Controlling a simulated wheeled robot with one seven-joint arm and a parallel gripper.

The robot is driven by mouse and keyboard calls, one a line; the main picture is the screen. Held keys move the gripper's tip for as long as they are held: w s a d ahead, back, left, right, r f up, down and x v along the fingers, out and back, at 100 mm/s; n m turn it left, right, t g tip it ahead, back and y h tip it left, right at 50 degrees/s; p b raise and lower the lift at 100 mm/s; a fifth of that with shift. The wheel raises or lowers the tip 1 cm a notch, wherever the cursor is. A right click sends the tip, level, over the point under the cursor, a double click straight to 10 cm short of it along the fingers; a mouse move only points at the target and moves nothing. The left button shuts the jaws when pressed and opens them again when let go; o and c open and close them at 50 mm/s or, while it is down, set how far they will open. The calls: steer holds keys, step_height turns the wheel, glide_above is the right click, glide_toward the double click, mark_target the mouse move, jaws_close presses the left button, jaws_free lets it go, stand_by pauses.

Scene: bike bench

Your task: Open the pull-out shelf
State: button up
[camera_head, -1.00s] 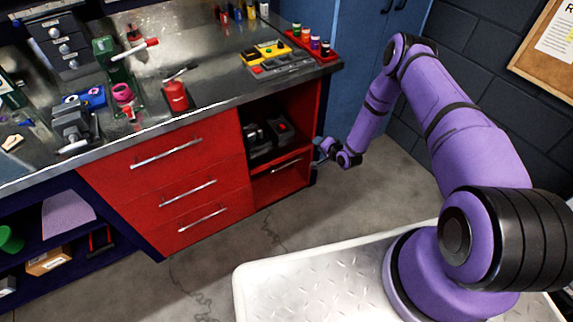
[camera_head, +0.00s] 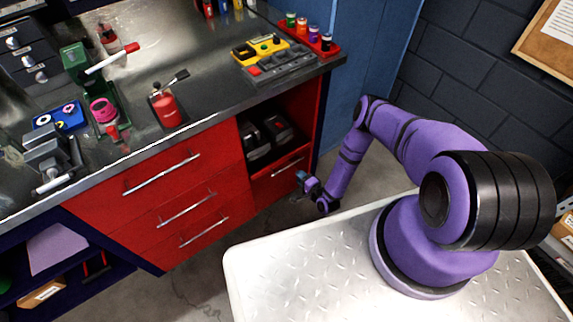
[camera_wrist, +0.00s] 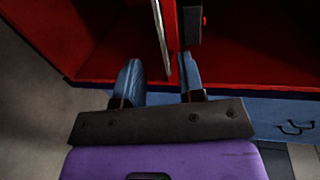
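The pull-out shelf (camera_head: 276,181) is a red front with a silver bar handle (camera_head: 287,167), low in the right part of the red cabinet. It looks flush with the cabinet, so shut. My gripper (camera_head: 306,181) is just right of and slightly below the handle in the head view. In the wrist view my gripper (camera_wrist: 161,84) has its two blue-grey fingers apart. A thin silver bar, apparently the handle (camera_wrist: 161,42), reaches between the fingers, closer to the right one. I cannot tell whether it touches that finger.
Black devices (camera_head: 266,136) sit in the open compartment above the shelf front. Three red drawers (camera_head: 170,195) are to the left. The worktop (camera_head: 215,95) above carries tools and trays. A blue cabinet (camera_head: 365,50) stands behind. Bare floor (camera_head: 205,287) shows in front.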

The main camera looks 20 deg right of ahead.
mark_target(289, 166)
steer(key=x, duration=0.9)
jaws_close()
